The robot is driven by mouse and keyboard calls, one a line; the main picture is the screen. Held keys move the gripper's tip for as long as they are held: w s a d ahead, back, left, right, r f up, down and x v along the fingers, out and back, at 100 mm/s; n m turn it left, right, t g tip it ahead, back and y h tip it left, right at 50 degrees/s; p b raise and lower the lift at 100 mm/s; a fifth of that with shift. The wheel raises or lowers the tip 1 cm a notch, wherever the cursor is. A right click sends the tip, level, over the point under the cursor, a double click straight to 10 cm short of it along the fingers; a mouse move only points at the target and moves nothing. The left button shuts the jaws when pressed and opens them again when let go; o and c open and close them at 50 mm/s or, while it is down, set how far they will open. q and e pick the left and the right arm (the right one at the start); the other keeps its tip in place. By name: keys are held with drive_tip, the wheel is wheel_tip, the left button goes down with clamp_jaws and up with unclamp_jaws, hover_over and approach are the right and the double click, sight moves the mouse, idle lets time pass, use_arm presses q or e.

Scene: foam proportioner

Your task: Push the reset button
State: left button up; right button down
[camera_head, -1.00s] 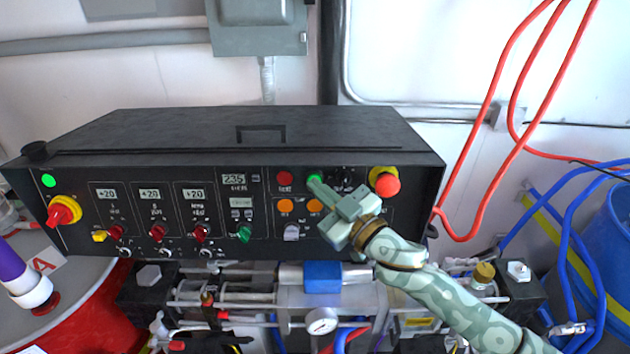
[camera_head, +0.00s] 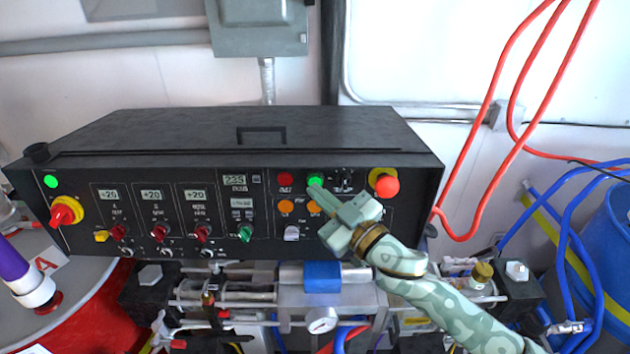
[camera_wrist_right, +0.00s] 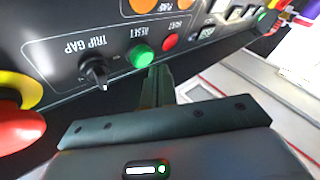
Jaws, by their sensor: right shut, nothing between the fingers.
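The reset button (camera_head: 315,181) is a round green button in the upper row of the black control panel (camera_head: 270,215), right of a red button. In the right wrist view the green button (camera_wrist_right: 143,55) has the word RESET beside it. My right gripper (camera_head: 313,189) is shut and empty. Its fingertips are just below the green button in the head view. In the right wrist view the fingertips (camera_wrist_right: 161,70) are close beside the button; I cannot tell whether they touch it. My left gripper is not in view.
A red button (camera_head: 285,180), orange buttons (camera_head: 286,207) and a black TRIP GAP knob (camera_wrist_right: 96,72) are close around it. A red mushroom button (camera_head: 387,186) on a yellow ring stands out at the right. Red hoses (camera_head: 478,160) hang on the right.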

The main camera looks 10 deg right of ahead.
drive_tip(key=s, duration=0.1)
drive_tip(key=s+p, duration=0.1)
drive_tip(key=s, duration=0.1)
drive_tip(key=s+a+r+p, duration=0.1)
drive_tip(key=shift+s, duration=0.4)
idle(0.6)
